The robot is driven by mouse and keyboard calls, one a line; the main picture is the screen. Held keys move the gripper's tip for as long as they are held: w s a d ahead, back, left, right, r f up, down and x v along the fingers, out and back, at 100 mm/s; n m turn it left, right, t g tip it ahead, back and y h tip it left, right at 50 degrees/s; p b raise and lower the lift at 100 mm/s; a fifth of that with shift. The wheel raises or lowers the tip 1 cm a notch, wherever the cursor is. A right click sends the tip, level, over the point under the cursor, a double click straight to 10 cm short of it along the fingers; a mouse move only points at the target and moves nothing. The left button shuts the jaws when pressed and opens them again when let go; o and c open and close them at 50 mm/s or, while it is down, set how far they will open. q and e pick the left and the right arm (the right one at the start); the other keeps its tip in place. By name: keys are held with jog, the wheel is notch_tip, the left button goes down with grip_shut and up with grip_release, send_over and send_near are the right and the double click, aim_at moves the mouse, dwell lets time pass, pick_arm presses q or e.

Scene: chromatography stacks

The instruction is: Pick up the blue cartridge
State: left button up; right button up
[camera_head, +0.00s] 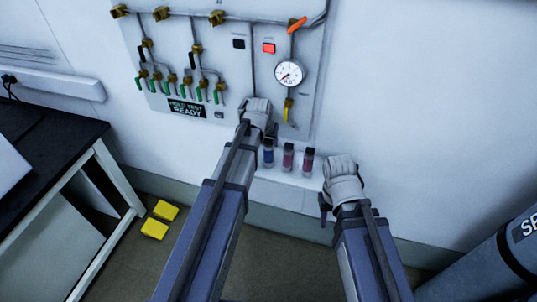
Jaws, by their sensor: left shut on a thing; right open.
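The blue cartridge (268,155) stands upright at the left end of a row on a white ledge (289,177) below the wall panel. A dark red cartridge (288,158) and another reddish one (307,161) stand to its right. My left gripper (256,104) is against the panel, just above the blue cartridge, at the foot of a thin vertical pipe. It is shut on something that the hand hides. My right gripper (341,166) is open and empty, to the right of the row and apart from the cartridges.
The wall panel (225,65) carries several green-handled valves (186,90), a gauge (289,73), a lit red button (268,48), an orange lever (297,25) and a yellow handle (288,108). A dark bench (55,145) stands left. A grey cylinder (495,265) is lower right.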

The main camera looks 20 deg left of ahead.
pick_arm(q)
grip_shut()
dwell(0.7)
